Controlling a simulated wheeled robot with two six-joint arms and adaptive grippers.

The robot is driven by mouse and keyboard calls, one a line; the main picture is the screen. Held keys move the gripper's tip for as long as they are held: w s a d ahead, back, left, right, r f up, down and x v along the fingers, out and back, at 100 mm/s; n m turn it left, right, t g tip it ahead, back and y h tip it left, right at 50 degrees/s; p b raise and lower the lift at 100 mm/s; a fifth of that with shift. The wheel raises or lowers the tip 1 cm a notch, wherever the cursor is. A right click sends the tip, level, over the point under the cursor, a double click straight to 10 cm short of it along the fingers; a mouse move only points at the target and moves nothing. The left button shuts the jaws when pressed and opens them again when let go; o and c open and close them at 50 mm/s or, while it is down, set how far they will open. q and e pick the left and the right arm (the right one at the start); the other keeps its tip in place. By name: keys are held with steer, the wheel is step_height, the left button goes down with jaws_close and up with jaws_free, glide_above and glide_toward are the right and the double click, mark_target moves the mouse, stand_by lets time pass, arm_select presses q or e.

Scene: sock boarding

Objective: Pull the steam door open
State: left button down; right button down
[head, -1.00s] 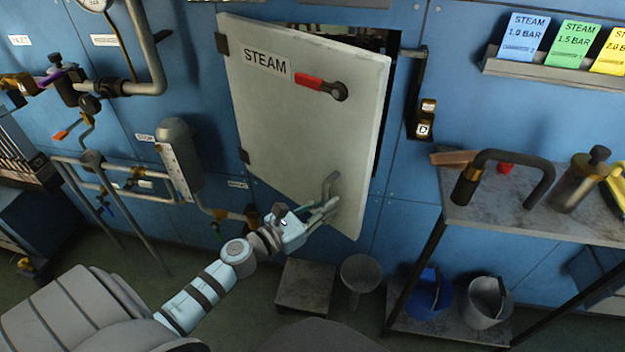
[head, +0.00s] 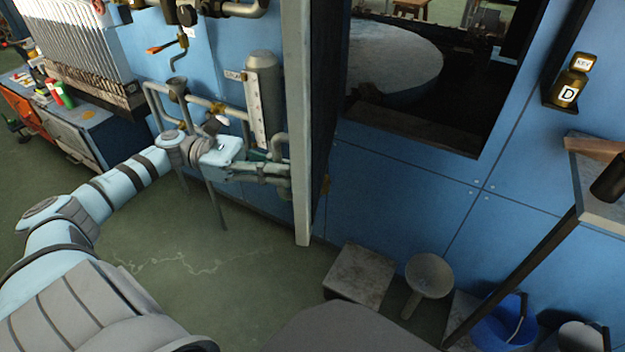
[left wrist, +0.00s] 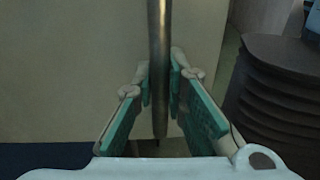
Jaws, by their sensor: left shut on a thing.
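The steam door (head: 302,120) stands swung wide open and shows nearly edge-on in the head view, so its front label is hidden. The opening behind it is uncovered, with a large round grey surface (head: 395,60) visible inside. My left gripper (head: 278,172) is at the door's lower handle (head: 279,146), on the front side. In the left wrist view, the green-padded fingers (left wrist: 160,95) are on both sides of the grey handle bar (left wrist: 158,45), with the pale door face (left wrist: 80,70) behind. My right gripper is not in view.
Pipes and a grey cylinder (head: 264,95) are on the blue wall left of the door. Open floor lies front left.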

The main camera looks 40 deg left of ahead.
arm_select(q)
steer(key=shift+w+b+v, duration=0.2)
steer(key=shift+b+v, duration=0.1)
steer(key=shift+v, duration=1.05)
steer(key=shift+w+b+v, duration=0.2)
steer(key=shift+b+v, duration=0.1)
steer(key=shift+v, duration=1)
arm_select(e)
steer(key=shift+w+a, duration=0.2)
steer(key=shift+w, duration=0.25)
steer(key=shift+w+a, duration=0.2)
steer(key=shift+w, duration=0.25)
arm_select(q)
steer(key=shift+a, duration=0.15)
steer(key=c, duration=1.6)
jaws_free()
steer(key=v, duration=0.7)
steer(key=shift+a, duration=0.2)
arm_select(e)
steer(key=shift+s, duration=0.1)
arm_select(q)
steer(key=shift+s, duration=0.1)
